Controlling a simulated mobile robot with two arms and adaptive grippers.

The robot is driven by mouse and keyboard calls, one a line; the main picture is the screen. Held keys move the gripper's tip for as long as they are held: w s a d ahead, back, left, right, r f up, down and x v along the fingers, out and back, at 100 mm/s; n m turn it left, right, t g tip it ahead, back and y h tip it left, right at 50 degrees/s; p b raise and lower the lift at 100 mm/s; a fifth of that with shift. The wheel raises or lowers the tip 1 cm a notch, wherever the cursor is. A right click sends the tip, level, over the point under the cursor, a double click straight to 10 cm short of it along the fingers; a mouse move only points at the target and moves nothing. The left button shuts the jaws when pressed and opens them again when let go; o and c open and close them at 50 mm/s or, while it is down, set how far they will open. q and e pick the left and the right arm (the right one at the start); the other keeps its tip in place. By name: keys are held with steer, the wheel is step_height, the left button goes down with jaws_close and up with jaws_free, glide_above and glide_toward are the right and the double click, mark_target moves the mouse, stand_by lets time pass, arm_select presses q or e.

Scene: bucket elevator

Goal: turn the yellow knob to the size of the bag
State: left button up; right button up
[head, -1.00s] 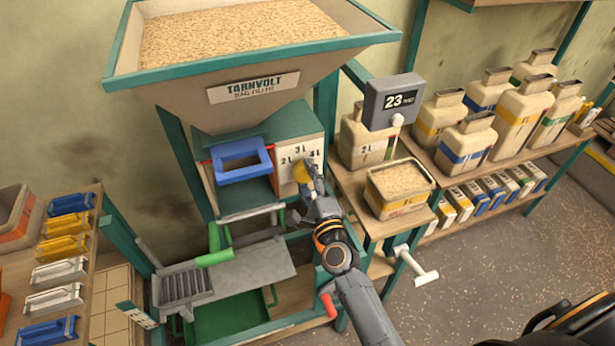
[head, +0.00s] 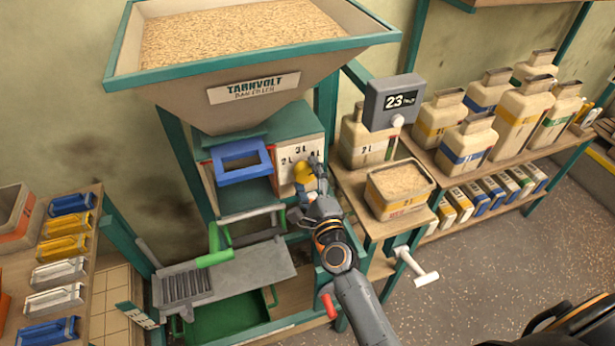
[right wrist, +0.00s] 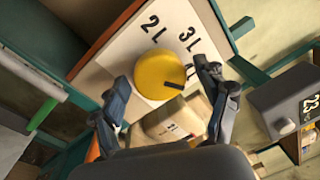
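The yellow knob (head: 301,173) sits on the pale label plate (head: 287,155) of the filling machine, marked 2 L, 3 L and 4 L. In the right wrist view the knob (right wrist: 157,72) has a dark mark on its lower right edge, on the side of the partly hidden 4 L. My right gripper (head: 311,186) is at the knob; its fingers are apart in the right wrist view (right wrist: 165,98), one to each side of the knob's near edge. Contact cannot be made out.
A grey display (head: 397,101) reading 23 stands right of the plate. A blue frame (head: 220,168) is left of it. A shelf (head: 560,150) with several containers is at right. A white handle (head: 425,278) sticks out below.

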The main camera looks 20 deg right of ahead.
steer(key=shift+s+f, duration=0.1)
steer(key=shift+s, duration=0.1)
steer(key=s, duration=1.1)
steer(key=shift+s+f, duration=0.3)
steer(key=shift+f, duration=0.05)
